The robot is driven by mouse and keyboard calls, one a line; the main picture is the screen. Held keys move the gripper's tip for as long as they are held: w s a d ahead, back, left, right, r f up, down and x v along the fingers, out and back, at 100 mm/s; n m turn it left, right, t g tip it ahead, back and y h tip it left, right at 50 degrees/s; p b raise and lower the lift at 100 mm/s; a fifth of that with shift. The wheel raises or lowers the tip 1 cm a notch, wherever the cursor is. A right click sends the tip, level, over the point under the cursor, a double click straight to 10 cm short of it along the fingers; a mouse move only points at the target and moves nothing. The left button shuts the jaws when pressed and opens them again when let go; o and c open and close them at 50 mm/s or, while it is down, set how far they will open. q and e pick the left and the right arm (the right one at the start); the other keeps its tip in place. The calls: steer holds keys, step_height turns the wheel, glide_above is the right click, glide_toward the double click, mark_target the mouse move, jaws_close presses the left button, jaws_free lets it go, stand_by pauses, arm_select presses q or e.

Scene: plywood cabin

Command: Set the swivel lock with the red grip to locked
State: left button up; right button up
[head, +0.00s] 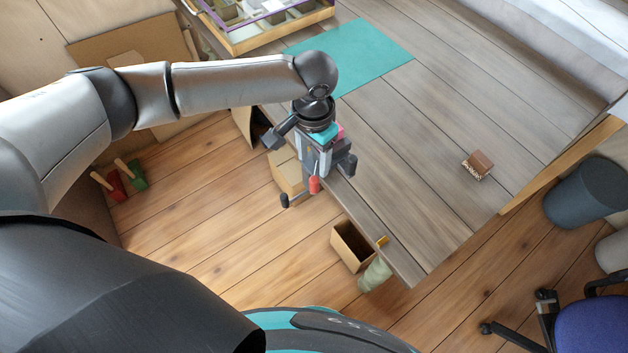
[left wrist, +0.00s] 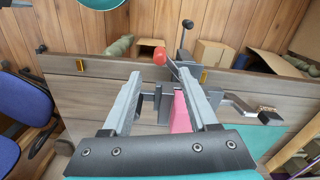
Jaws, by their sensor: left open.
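The red grip (head: 314,185) of the swivel lock belongs to a grey vise-like fixture (head: 346,162) at the table's edge. It also shows in the left wrist view (left wrist: 160,56), on a short dark lever. My left gripper (head: 318,165) points down over the fixture and hides part of it. In the left wrist view its two fingers (left wrist: 160,75) are apart with nothing held between them, and the red grip appears just beyond the tips. A pink block (left wrist: 180,112) sits in the fixture, between the fingers in the picture. I see no right gripper.
The plank table (head: 420,150) carries a teal mat (head: 362,60), an organiser tray (head: 262,38) and a small brush (head: 479,164). A black-knobbed rod (left wrist: 187,24) sticks out from the fixture. An open box (head: 350,247) stands below the edge. Most of the tabletop is clear.

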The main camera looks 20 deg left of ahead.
mark_target(314, 179)
arm_select(q)
step_height(314, 179, down, 10)
steer(key=shift+f+b, duration=0.1)
steer(key=shift+b, duration=0.8)
jaws_close()
stand_by(0.8)
